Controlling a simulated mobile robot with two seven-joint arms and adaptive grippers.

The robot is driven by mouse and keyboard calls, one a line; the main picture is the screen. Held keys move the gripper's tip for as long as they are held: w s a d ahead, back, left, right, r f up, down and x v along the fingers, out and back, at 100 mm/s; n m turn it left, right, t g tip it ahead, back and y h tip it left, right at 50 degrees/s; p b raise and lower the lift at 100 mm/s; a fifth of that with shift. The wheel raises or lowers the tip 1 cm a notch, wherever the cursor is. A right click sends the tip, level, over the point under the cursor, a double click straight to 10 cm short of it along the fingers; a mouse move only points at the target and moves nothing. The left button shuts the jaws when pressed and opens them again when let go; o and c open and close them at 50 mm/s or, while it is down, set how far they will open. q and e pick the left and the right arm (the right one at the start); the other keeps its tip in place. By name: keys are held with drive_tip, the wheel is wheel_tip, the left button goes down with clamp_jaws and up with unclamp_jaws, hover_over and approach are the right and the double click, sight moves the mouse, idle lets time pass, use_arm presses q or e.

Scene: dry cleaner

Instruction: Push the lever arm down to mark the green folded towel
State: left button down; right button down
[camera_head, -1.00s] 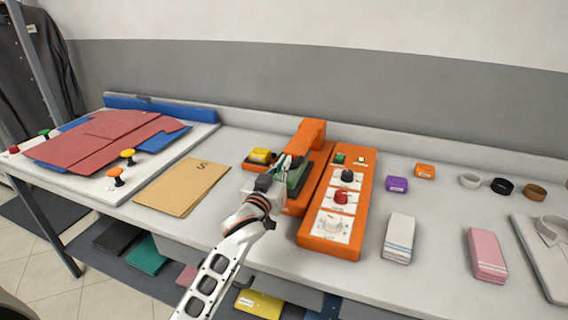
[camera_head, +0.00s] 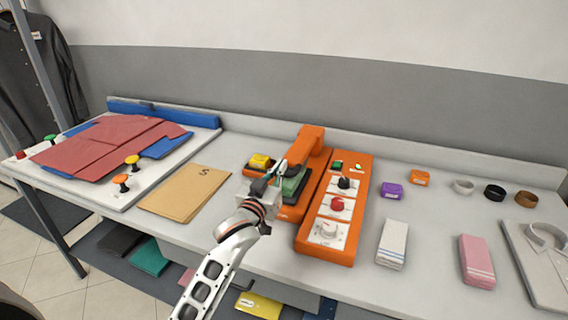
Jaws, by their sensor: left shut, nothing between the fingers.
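The orange marking machine (camera_head: 311,150) stands on the counter. Its lever arm reaches forward from the raised back part, largely hidden behind my gripper. The green folded towel (camera_head: 294,187) lies on the machine's base under the arm, partly covered by my left gripper. My left gripper (camera_head: 276,174) is shut and empty at the front left of the towel, close to the arm's front end; whether it touches either is unclear. My right gripper is not in view.
An orange control panel (camera_head: 326,254) with knobs stands right of the machine. A yellow block (camera_head: 260,161) sits at its left. A brown folder (camera_head: 186,192) lies left. White (camera_head: 392,244) and pink (camera_head: 476,262) folded towels lie right, with bare counter between.

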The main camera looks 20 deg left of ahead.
use_arm(q)
drive_tip(key=s, duration=0.6)
drive_tip(key=shift+s+a+f, duration=0.25)
drive_tip(key=shift+s, duration=0.05)
drive_tip(key=shift+f, duration=0.1)
